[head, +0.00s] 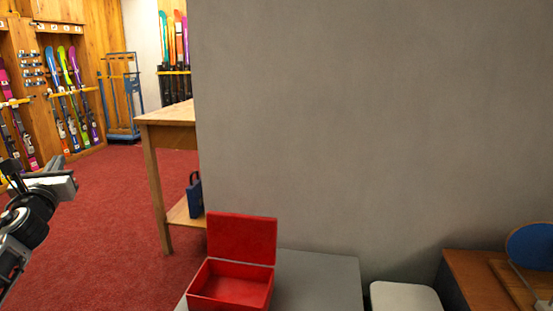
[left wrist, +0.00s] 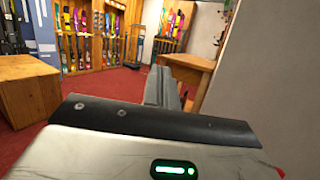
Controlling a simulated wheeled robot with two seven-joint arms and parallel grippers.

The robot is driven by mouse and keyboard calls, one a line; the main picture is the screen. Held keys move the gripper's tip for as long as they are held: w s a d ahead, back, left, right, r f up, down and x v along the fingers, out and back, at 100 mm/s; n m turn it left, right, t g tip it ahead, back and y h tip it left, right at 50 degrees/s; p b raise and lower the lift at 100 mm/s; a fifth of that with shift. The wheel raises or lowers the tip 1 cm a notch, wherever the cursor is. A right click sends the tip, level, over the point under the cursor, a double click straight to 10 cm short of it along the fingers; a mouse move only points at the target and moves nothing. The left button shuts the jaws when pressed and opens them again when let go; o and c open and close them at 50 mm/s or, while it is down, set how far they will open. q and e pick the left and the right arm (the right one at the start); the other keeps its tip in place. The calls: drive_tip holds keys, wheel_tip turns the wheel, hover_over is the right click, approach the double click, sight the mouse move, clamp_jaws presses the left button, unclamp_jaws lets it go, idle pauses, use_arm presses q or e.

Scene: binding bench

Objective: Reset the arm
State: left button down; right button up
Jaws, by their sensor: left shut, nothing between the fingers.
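My left arm comes in at the left edge of the head view, with my left gripper (head: 62,172) raised over the red carpet. It is shut and empty. In the left wrist view, the gripper (left wrist: 172,92) shows beyond the dark edge of my wrist, pointing toward the room, and touches nothing that I can see. My right gripper is in neither view.
An open red box (head: 240,240) stands on a grey surface (head: 320,275) before a grey wall (head: 370,120). A wooden table (head: 165,118), ski racks (head: 65,95) and a blue stand (head: 122,100) are farther back. Red carpet (head: 115,205) is clear between.

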use_arm(q)
wheel_tip(320, 180, down, 12)
drive_tip(key=r+n+g+h, duration=0.15)
drive_tip(key=n+g, duration=0.45)
drive_tip(key=n, duration=2.5)
drive_tip(key=s+d+f+m+g+h, duration=0.1)
drive_tip(key=s+d+f+h, duration=0.2)
drive_tip(key=s+d+f, duration=0.55)
drive_tip(key=s+d+f+m+g+h, duration=0.1)
drive_tip(key=s+d+f+m+h, duration=0.2)
drive_tip(key=d+f, duration=1.05)
drive_tip(key=s+d+f+n+g+h, duration=0.25)
drive_tip(key=s+d+h, duration=0.25)
drive_tip(key=s+d, duration=1.45)
drive_tip(key=s+a+r+p, duration=0.1)
drive_tip(key=a+r+p, duration=0.1)
drive_tip(key=r+p, duration=0.6)
drive_tip(key=s+a+r+t+y+p, duration=0.1)
drive_tip(key=a+r+p, duration=0.1)
drive_tip(key=r+p, duration=0.6)
drive_tip(key=shift+r+p, duration=0.3)
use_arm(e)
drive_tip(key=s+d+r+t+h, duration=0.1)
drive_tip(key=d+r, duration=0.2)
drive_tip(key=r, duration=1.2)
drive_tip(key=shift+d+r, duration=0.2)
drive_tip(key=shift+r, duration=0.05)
